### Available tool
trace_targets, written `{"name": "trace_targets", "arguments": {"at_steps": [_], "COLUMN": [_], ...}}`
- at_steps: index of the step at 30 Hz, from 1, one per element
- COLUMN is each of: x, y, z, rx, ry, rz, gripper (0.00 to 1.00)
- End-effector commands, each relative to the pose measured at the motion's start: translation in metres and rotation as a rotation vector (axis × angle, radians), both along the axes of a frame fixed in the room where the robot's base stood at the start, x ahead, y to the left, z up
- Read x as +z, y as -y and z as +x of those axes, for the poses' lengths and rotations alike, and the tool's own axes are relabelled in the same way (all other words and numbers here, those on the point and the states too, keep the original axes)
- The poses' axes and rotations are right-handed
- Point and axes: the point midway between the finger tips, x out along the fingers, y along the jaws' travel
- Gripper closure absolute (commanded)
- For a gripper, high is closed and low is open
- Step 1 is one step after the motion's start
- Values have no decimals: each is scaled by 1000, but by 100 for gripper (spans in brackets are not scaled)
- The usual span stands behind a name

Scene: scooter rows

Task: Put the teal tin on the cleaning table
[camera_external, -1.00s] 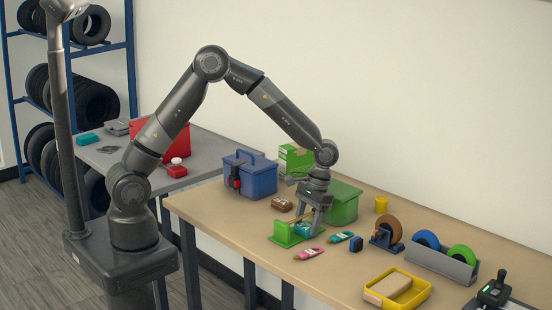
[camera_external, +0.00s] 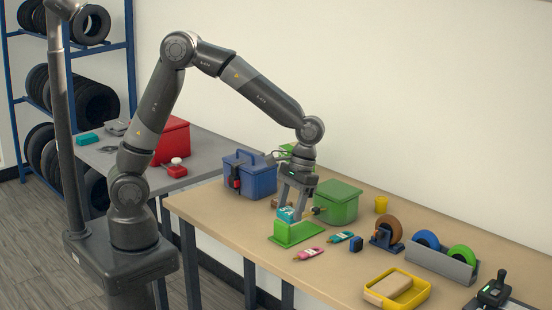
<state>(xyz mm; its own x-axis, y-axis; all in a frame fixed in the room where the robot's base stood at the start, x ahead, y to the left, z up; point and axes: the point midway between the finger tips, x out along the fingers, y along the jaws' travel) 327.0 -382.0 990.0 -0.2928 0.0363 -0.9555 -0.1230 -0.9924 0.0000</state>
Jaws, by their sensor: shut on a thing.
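The teal tin (camera_external: 286,214) is held between the fingers of my gripper (camera_external: 293,208), which is shut on it. The tin is above or behind the green stand (camera_external: 292,234) on the wooden bench; the exact gap beneath it is hard to tell. The fingers hide part of the tin. Two tables show: the wooden bench (camera_external: 425,256) and a grey table (camera_external: 206,153) at the left. Which one is the cleaning table is not marked.
A blue toolbox (camera_external: 255,180), a green box (camera_external: 338,202), and pink (camera_external: 309,255) and teal (camera_external: 339,237) bottles surround my gripper. The grey table holds a red box (camera_external: 172,142), a red item with a white top (camera_external: 177,169) and a teal block (camera_external: 88,139).

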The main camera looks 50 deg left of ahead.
Motion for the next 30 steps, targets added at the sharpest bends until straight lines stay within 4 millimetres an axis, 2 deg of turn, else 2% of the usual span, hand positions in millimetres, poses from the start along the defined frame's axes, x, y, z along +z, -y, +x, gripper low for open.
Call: {"name": "trace_targets", "arguments": {"at_steps": [8, 16, 23, 26, 30], "x": [8, 52, 48, 47, 44], "y": [0, 1, -20, -34, -65], "z": [-1, 0, 40, 62, 105], "rx": [0, 1, 208, 333, 570], "ry": [1, 3, 0, -1, 0], "rz": [0, -2, -1, 0, 0], "gripper": [67, 67, 67, 67, 67]}}
